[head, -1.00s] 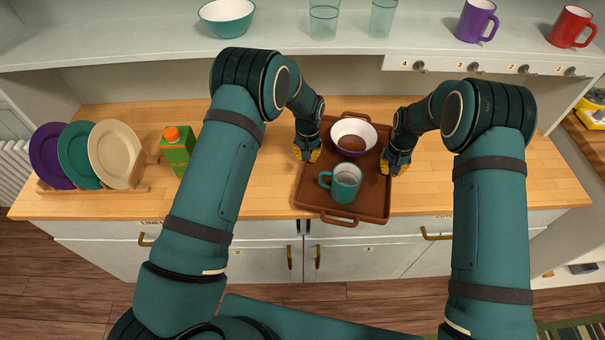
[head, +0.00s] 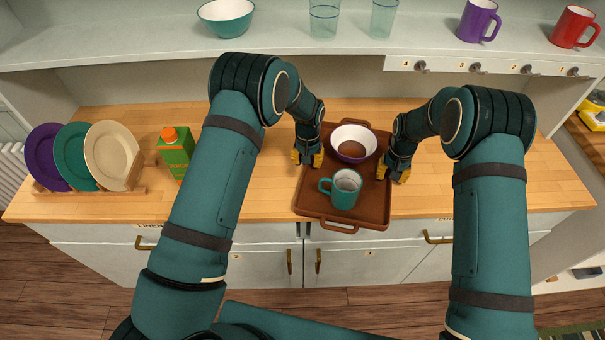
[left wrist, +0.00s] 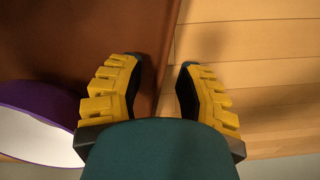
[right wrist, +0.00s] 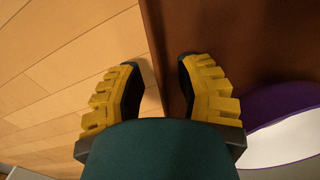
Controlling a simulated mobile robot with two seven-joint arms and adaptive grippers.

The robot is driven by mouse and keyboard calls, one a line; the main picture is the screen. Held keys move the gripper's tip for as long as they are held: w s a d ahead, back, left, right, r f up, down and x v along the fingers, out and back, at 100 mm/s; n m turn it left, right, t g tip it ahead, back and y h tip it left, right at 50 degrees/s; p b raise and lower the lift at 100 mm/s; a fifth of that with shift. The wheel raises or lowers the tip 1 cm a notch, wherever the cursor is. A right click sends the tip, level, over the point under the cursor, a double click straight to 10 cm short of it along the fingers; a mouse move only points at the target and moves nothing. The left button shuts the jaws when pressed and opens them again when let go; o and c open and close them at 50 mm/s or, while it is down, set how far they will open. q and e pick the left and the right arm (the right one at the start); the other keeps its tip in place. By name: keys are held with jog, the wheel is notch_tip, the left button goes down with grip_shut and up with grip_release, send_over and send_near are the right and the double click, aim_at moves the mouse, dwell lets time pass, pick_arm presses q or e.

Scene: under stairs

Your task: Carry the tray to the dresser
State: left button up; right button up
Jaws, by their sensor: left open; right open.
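The brown tray (head: 318,200) lies on the wooden counter, its front handle (head: 338,226) near the counter's front edge. A bowl (head: 353,143), white inside and purple outside with brown contents, stands at its back. A teal mug (head: 345,190) stands towards its front. My left gripper (head: 308,160) is open at the tray's left edge; in the left wrist view its fingers (left wrist: 156,90) lie on either side of that edge. My right gripper (head: 394,172) is open at the right edge; in the right wrist view its fingers (right wrist: 158,90) straddle that edge. Contact is unclear.
A rack with several plates (head: 110,156) and a green carton (head: 176,152) stand on the counter at left. A shelf (head: 290,48) above the counter holds a teal bowl (head: 227,15), glasses and mugs. The counter right of the tray (head: 480,180) is clear.

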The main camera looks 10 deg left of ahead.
jog(key=shift+r, duration=0.1)
pick_arm(q)
notch_tip(320, 180, up, 11)
jog(key=shift+r, duration=0.2)
pick_arm(e)
notch_tip(320, 180, up, 12)
dwell(0.4)
dwell(0.4)
